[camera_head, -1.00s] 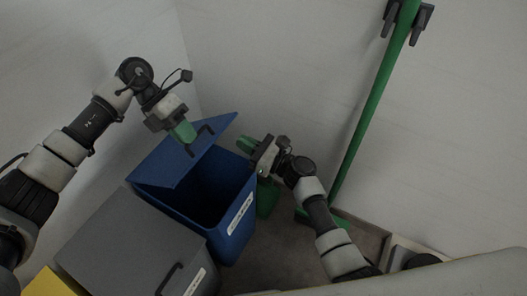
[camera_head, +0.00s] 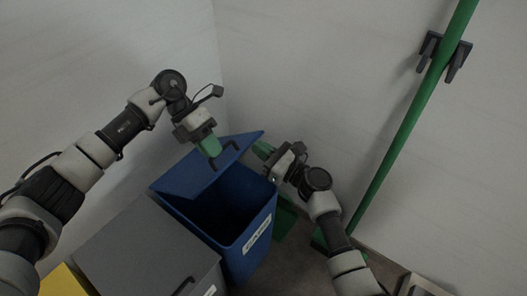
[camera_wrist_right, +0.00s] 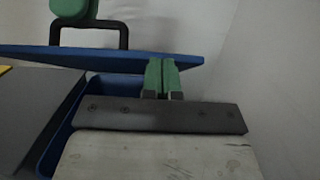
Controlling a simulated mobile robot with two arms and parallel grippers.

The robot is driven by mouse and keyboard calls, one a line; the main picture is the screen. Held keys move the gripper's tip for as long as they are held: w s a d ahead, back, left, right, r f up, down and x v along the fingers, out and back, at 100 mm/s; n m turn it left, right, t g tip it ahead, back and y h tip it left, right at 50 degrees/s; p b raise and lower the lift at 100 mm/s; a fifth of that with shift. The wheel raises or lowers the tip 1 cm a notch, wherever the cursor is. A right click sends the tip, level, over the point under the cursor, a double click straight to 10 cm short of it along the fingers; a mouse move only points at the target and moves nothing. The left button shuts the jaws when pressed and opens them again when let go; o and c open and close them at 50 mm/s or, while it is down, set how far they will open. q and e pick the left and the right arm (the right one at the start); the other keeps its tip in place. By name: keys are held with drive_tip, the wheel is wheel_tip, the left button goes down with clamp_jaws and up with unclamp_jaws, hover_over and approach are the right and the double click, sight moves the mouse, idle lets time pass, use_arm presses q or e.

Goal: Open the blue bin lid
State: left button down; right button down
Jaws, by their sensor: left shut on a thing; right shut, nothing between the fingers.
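The blue bin (camera_head: 252,218) stands with its blue lid (camera_head: 192,176) raised and tilted, so the dark inside shows. A dark handle (camera_head: 229,157) sits on the lid. My left gripper (camera_head: 213,154) is shut on the lid handle, with its green fingers at it. The handle also shows in the right wrist view (camera_wrist_right: 88,37). My right gripper (camera_head: 262,150) is shut and empty at the lid's right edge. In the right wrist view its green fingertips (camera_wrist_right: 161,73) overlap the edge of the lid (camera_wrist_right: 130,60); I cannot tell whether they touch it.
A grey bin (camera_head: 145,245) with its lid down stands left of the blue bin, and a yellow bin (camera_head: 62,283) beyond it. A green bin (camera_head: 284,217) is partly hidden at right. A green pole (camera_head: 410,115) hangs on a wall holder (camera_head: 442,55). White walls close the corner.

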use_arm(q)
drive_tip(key=shift+s+d+f, duration=0.1)
drive_tip(key=shift+s+f, duration=0.15)
drive_tip(key=shift+f, duration=0.3)
use_arm(e)
drive_tip(key=shift+w+a+r, duration=0.1)
drive_tip(key=shift+a+r, duration=0.15)
drive_tip(key=shift+r, duration=0.35)
use_arm(q)
drive_tip(key=c, duration=1.6)
unclamp_jaws()
drive_tip(key=shift+c, duration=0.2)
drive_tip(key=o, duration=0.5)
drive_tip(key=shift+w, duration=0.15)
drive_tip(key=shift+c, duration=0.2)
use_arm(e)
drive_tip(key=shift+w+a+f, duration=0.1)
drive_tip(key=shift+f, duration=0.15)
use_arm(q)
drive_tip(key=shift+r, duration=0.15)
